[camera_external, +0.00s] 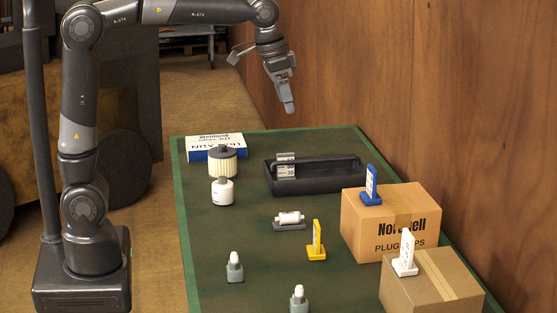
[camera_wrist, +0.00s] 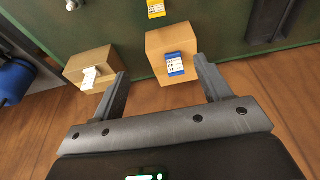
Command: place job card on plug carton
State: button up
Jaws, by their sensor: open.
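Three upright cards in coloured stands show; I cannot tell which is the job card. The one in a blue stand (camera_external: 371,190) stands on top of the plug carton (camera_external: 372,230), near its far-left edge. The one in a yellow stand (camera_external: 317,241) stands on the green mat left of that carton. The one in a white stand (camera_external: 405,254) is on the smaller carton (camera_external: 440,285). My gripper (camera_external: 288,107) is open and empty, high above the mat's far end. In the wrist view the plug carton (camera_wrist: 165,42) and blue-stand card (camera_wrist: 174,64) appear between the fingers (camera_wrist: 162,67).
A black tool tray (camera_external: 315,179) with a grey card-like item lies across the mat's middle. A filter (camera_external: 222,162), a blue-white box (camera_external: 212,146), a white bottle (camera_external: 222,191) and small plugs in grey stands occupy the left. A wooden wall (camera_external: 480,80) rises at right.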

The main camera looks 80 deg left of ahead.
jog(key=s+f+t, duration=0.1)
jog(key=s+f, duration=0.4)
jog(key=s, duration=0.7)
jog(key=s+f+t, duration=0.1)
jog(key=s+f, duration=0.4)
jog(key=s, duration=0.7)
jog(key=shift+s+d+t, duration=0.2)
jog(key=shift+d+t, duration=0.15)
jog(key=shift+t, duration=0.05)
